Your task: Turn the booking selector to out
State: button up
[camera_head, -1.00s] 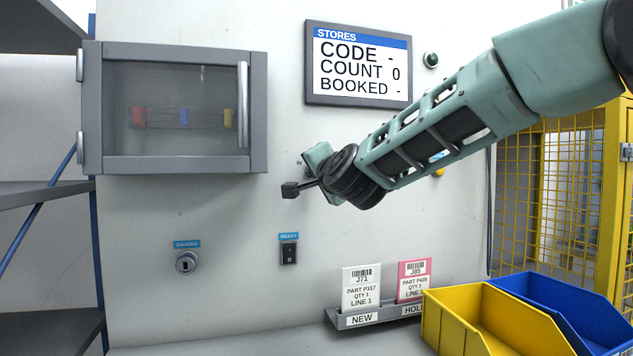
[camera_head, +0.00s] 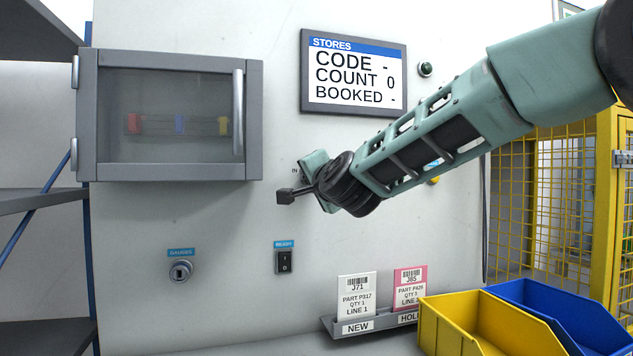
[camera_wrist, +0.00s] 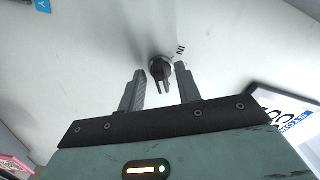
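The booking selector (camera_wrist: 160,71) is a small dark knob on the pale panel, seen in the wrist view with an "IN" label beside it. My gripper (camera_wrist: 161,80) is open, with one finger to the left of the knob and one to the right. Gaps show between the knob and both fingers; I cannot tell how far the fingertips reach along it. In the head view my gripper (camera_head: 312,170) is at the panel below the stores screen (camera_head: 354,72) and hides the knob. The screen reads code "-", count 0, booked "-". The "out" label is not visible.
A glazed cabinet (camera_head: 252,110) juts from the panel left of my gripper. Below are a key switch (camera_head: 181,271) and a rocker switch (camera_head: 285,262). A card rack (camera_head: 376,324), yellow bin (camera_head: 440,325) and blue bin (camera_head: 575,315) stand lower right.

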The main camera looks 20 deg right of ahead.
jog(key=s, duration=1.7)
jog(key=shift+s, duration=0.2)
